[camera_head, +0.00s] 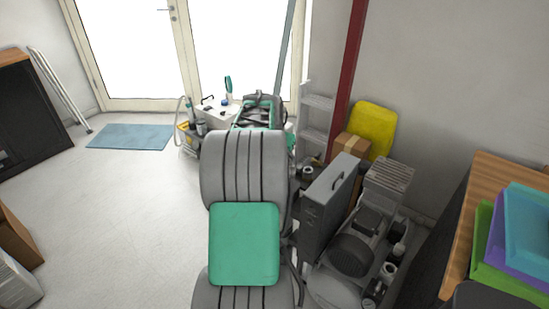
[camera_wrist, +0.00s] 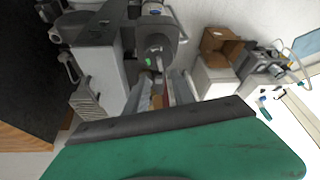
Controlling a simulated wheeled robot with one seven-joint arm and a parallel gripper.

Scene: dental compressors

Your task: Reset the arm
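My arm (camera_head: 243,168), grey with dark stripes and a green panel, stretches forward from the bottom middle of the head view. Its far end is mostly hidden behind its own links. In the wrist view a large green surface with a dark edge fills the bottom, very close to the camera. I cannot make out my gripper's fingertips with certainty in either view, and I see nothing clearly held.
A grey compressor (camera_head: 352,254) and a dark upright case (camera_head: 328,200) stand close to the right of my arm. A wooden table (camera_head: 468,225) with coloured trays (camera_head: 524,225) is farther right. A blue mat (camera_head: 130,137) lies before the door.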

